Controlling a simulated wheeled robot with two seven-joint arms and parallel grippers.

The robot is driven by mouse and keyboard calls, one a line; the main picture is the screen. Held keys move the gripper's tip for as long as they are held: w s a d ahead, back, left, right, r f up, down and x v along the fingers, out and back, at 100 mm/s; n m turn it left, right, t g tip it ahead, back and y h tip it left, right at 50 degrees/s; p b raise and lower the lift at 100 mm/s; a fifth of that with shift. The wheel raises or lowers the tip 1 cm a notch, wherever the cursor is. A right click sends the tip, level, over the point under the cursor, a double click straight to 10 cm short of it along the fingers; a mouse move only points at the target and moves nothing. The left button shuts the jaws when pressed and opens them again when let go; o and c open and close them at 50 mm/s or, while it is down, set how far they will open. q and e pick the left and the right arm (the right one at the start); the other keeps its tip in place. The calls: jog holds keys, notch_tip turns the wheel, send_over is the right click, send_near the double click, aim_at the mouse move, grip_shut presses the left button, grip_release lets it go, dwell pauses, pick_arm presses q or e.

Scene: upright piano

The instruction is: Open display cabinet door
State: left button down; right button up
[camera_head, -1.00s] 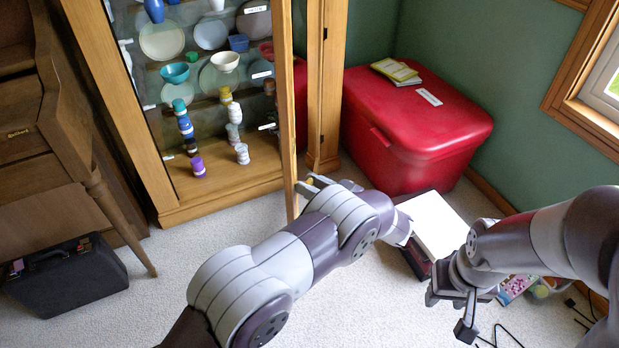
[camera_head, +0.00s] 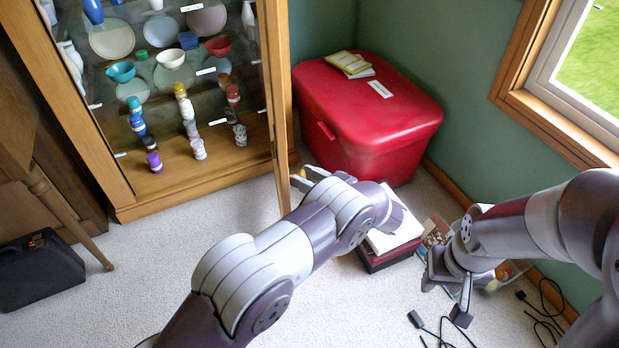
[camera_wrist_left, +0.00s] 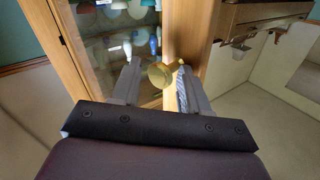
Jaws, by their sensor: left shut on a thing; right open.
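The display cabinet (camera_head: 195,190) is wooden, with dishes and small jars on its shelves. Its door (camera_head: 280,140) stands swung out at the right side and is seen nearly edge-on. My left gripper (camera_head: 310,176) is at the lower part of the door's free edge. In the left wrist view, a round brass knob (camera_wrist_left: 160,75) sits between the fingers of my left gripper (camera_wrist_left: 161,84), which is shut on it, beside the wooden door frame (camera_wrist_left: 187,35). My right gripper (camera_head: 447,300) is open and empty above the carpet at the right.
A red chest (camera_head: 370,115) with booklets (camera_head: 350,64) on it stands right of the cabinet. A white-topped dark box (camera_head: 390,250) lies behind my left arm. Cables (camera_head: 545,315) lie at the right. A black case (camera_head: 40,270) stands at the left. Carpet before the cabinet is clear.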

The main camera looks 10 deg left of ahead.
pick_arm(q)
jog(key=shift+w+r, duration=0.55)
jog(key=shift+r, duration=0.05)
jog(key=c, duration=0.8)
grip_release()
jog(key=shift+w+f, duration=0.1)
jog(key=shift+a+f, duration=0.1)
jog(key=shift+f, duration=0.05)
pick_arm(e)
jog(key=shift+w+a, duration=0.15)
jog(key=shift+w, duration=0.05)
pick_arm(q)
jog(key=p+v, duration=0.1)
jog(key=v, duration=0.6)
jog(key=shift+s+d+f, duration=0.15)
jog(key=shift+s+d, duration=0.05)
jog(key=shift+s, duration=0.05)
pick_arm(e)
jog(key=shift+r, duration=0.6)
